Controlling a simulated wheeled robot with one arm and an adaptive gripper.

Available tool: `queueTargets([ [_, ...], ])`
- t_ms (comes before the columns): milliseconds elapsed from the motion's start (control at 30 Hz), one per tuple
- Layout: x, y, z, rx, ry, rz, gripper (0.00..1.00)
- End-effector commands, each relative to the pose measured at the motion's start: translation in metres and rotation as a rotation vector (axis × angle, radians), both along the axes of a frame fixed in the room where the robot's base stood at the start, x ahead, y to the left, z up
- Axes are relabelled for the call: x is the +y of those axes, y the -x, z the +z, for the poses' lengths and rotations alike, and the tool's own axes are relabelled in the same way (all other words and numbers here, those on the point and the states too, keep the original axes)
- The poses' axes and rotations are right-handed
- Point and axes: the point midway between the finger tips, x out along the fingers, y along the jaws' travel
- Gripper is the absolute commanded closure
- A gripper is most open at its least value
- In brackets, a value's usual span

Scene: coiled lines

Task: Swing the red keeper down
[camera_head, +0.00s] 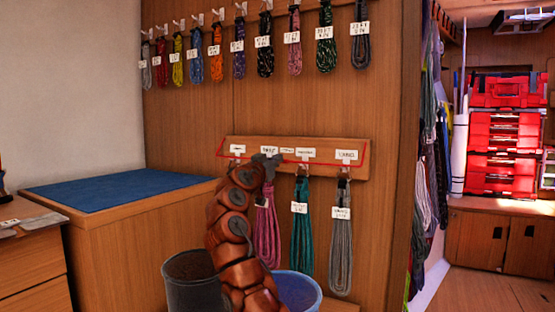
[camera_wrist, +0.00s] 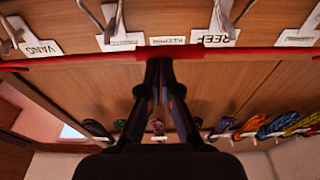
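The red keeper (camera_head: 318,162) is a thin red bar with bent ends, lying across the front of the wooden hook board (camera_head: 328,171). In the wrist view the keeper (camera_wrist: 80,62) runs across the upper part, close to the white labels. My gripper (camera_head: 270,160) is at the board, left of its middle, and hides part of the keeper. In the wrist view my gripper (camera_wrist: 160,66) has its dark fingers close together, with the tips right at the keeper bar.
Pink (camera_head: 267,232), teal (camera_head: 302,235) and grey (camera_head: 341,245) coiled lines hang below the board. More coils hang from a rail above. A dark bucket (camera_head: 191,282) and a blue-rimmed bucket (camera_head: 298,290) stand below. A blue-topped counter (camera_head: 120,188) is at left.

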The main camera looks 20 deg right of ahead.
Motion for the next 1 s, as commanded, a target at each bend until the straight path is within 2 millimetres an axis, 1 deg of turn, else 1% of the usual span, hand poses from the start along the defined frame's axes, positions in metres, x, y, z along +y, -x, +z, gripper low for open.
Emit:
queueTargets([
  [33,-0.002,-0.011,-0.025,0.036,-0.017,0.002,1.0],
  [600,-0.013,-0.024,-0.051,0.065,-0.025,-0.015,1.0],
  [733,-0.016,-0.022,-0.047,0.059,-0.022,-0.017,1.0],
  [833,-0.017,-0.018,-0.042,0.053,-0.022,-0.017,1.0],
  [900,-0.01,-0.011,-0.034,0.042,-0.02,-0.011,1.0],
  [1000,0.002,-0.003,-0.028,0.031,-0.015,-0.004,1.0],
])
